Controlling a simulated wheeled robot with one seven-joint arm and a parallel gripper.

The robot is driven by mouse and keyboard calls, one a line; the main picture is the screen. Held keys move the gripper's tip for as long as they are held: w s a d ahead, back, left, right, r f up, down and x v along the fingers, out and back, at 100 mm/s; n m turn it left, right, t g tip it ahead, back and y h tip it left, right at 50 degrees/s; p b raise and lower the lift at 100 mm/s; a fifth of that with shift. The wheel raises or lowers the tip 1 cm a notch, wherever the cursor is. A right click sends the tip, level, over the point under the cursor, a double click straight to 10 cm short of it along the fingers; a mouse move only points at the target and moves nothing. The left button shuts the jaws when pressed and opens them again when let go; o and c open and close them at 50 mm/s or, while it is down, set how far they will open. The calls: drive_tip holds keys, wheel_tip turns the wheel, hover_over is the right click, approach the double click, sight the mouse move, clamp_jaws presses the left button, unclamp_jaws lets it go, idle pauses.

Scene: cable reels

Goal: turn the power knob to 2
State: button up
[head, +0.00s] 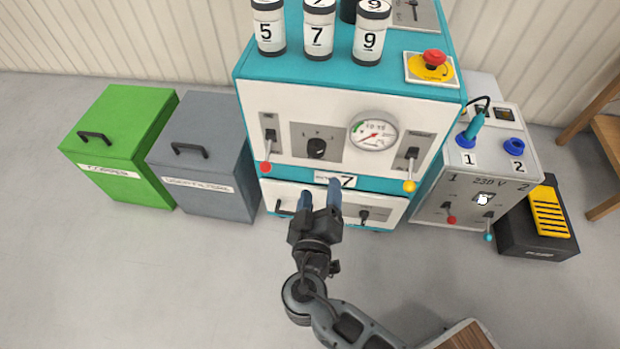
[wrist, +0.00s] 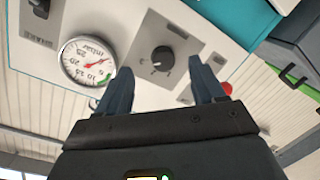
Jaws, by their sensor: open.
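The power knob (head: 316,148) is a black round knob on a dark plate on the white front panel of the teal machine, between the red-tipped lever and the gauge. In the wrist view the knob (wrist: 163,58) shows on its plate beyond the gap between my fingers. My gripper (head: 320,192) is open and empty, below the knob in the head view and in front of the machine. In the wrist view my gripper (wrist: 160,82) has its two blue fingers apart, with the knob not between them. Which mark the knob points at is too small to tell.
A pressure gauge (head: 373,134) is right of the knob. A red-tipped lever (head: 266,166) and a yellow-tipped lever (head: 410,184) stick out on either side. Numbered canisters (head: 318,38) and a red emergency button (head: 434,57) are on top. Green (head: 112,140) and grey (head: 205,150) bins stand left.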

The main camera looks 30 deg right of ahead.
sight(316, 154)
drive_tip(key=shift+m+t+h, duration=0.3)
drive_tip(key=shift+t+h, duration=0.1)
drive_tip(key=shift+h, duration=0.3)
drive_tip(key=w+d, duration=0.1)
drive_tip(key=w, duration=0.2)
drive_tip(key=w+d+b, duration=0.1)
drive_tip(key=w, duration=0.1)
drive_tip(key=w+d+b, duration=0.1)
drive_tip(key=w, duration=0.2)
drive_tip(key=shift+w+d+r, duration=0.2)
drive_tip(key=shift+w+r, duration=0.15)
drive_tip(key=c, duration=1.1)
